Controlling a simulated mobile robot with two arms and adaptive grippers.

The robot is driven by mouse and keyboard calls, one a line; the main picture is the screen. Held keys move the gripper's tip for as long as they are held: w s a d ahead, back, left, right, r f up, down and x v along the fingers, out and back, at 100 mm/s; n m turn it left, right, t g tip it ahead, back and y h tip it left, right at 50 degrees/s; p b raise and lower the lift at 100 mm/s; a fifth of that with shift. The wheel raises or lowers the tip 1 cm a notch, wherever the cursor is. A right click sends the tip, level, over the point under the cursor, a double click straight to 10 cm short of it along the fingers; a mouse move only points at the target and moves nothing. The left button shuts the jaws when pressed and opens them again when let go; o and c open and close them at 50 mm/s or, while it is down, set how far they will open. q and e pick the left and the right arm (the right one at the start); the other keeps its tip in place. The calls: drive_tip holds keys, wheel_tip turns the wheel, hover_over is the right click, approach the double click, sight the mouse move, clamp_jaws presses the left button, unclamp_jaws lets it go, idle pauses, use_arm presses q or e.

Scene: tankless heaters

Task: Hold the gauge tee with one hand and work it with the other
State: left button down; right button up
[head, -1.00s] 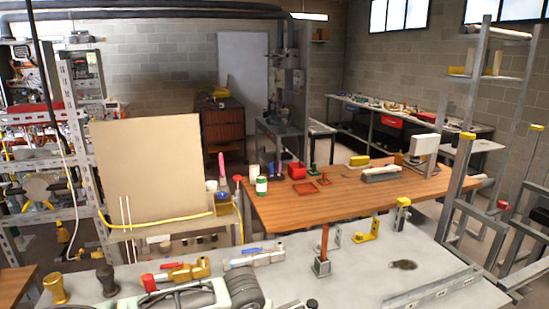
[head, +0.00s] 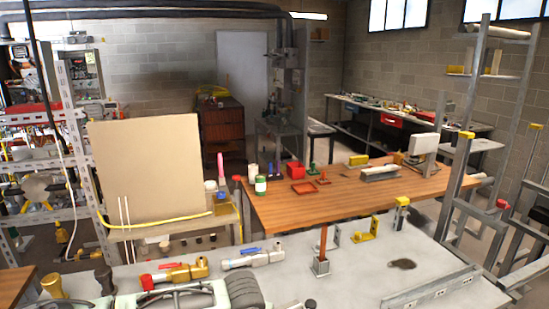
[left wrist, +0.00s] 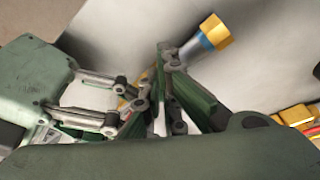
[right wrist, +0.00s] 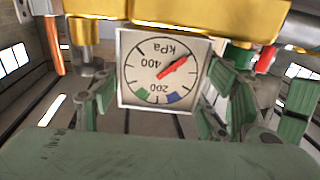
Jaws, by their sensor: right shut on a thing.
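The gauge tee (right wrist: 190,12) shows in the right wrist view as a brass body with a square white kPa dial (right wrist: 160,72) below it. The dial has a red needle and appears upside down. My right gripper (right wrist: 165,105) is shut on the tee, with its fingers on either side of the dial. In the left wrist view my left gripper (left wrist: 160,85) is near a blue and grey cylinder with a brass end (left wrist: 216,32). The fingers overlap in this view, so their opening is unclear. I cannot make out the gauge tee in the head view.
On the grey bench (head: 350,258) lie a brass valve with a red end (head: 180,272) and a silver valve with a blue handle (head: 253,258). A rust-coloured post (head: 322,248) and yellow brackets (head: 365,229) stand to the right. A wooden table (head: 350,198) is behind.

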use_arm(q)
drive_tip(key=shift+w+v, duration=0.25)
drive_tip(key=shift+v, duration=0.7)
drive_tip(key=shift+w+v, duration=0.2)
drive_tip(key=shift+v, duration=0.75)
drive_tip(key=shift+w+v, duration=0.25)
drive_tip(key=shift+v, duration=0.65)
drive_tip(key=shift+r, duration=0.2)
use_arm(e)
drive_tip(key=o, duration=2)
drive_tip(key=shift+f, duration=0.1)
